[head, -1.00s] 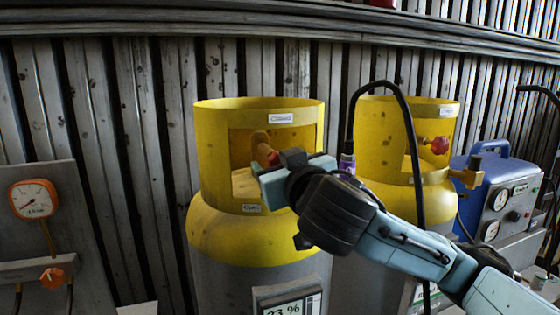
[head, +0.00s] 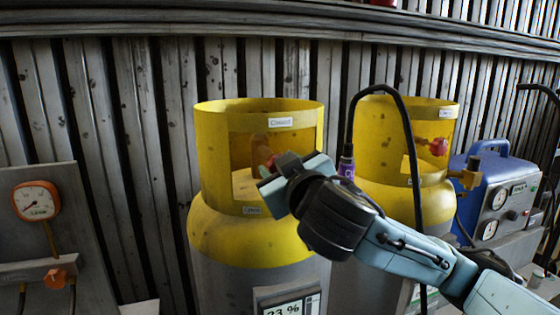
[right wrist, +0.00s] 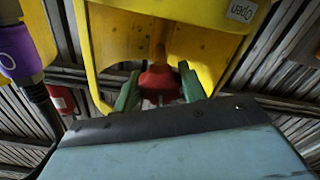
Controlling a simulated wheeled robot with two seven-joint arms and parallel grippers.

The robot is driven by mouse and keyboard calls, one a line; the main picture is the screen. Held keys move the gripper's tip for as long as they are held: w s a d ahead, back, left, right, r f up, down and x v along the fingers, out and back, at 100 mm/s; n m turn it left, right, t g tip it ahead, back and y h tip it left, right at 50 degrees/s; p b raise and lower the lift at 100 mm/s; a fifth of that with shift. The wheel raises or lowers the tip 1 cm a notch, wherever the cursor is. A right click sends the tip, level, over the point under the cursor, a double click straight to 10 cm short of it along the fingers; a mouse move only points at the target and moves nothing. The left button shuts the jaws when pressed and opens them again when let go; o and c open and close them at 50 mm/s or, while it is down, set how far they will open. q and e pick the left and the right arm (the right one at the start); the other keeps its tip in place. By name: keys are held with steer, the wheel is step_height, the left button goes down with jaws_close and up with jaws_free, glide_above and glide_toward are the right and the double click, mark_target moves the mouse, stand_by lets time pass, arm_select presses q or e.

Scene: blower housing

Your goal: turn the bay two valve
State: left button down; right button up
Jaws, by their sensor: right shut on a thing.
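The red valve knob (head: 272,162) sits inside the guard opening of the front yellow-topped cylinder (head: 215,235). My right gripper (head: 268,170) reaches in from the right at this opening. In the right wrist view, its two green fingers (right wrist: 159,88) are shut on the red knob (right wrist: 158,78), one on each side. The guard carries a "Closed" label (head: 281,122) above the opening and an "Open" label (head: 252,210) below it. The knob is partly hidden by the gripper in the head view. No bay number is readable. My left gripper is not in view.
A second yellow-topped cylinder (head: 440,200) with its own red knob (head: 438,146) stands behind to the right. A black hose (head: 409,120) with a purple fitting (head: 346,168) arches beside my right arm. A gauge panel (head: 75,205) is left; a blue machine (head: 480,180) is right.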

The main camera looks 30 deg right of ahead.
steer(key=n+p, duration=0.4)
steer(key=n, duration=0.1)
steer(key=shift+r+n, duration=0.2)
steer(key=shift+n, duration=0.1)
steer(key=n+p, duration=0.3)
steer(key=n, duration=0.1)
steer(key=shift+n, duration=0.3)
steer(key=n+p, duration=0.7)
steer(key=shift+n, duration=0.4)
steer(key=shift+f+n+p, duration=0.1)
steer(key=shift+n+p, duration=0.4)
steer(key=shift+p, duration=0.05)
steer(key=o, duration=1)
steer(key=shift+c, duration=0.2)
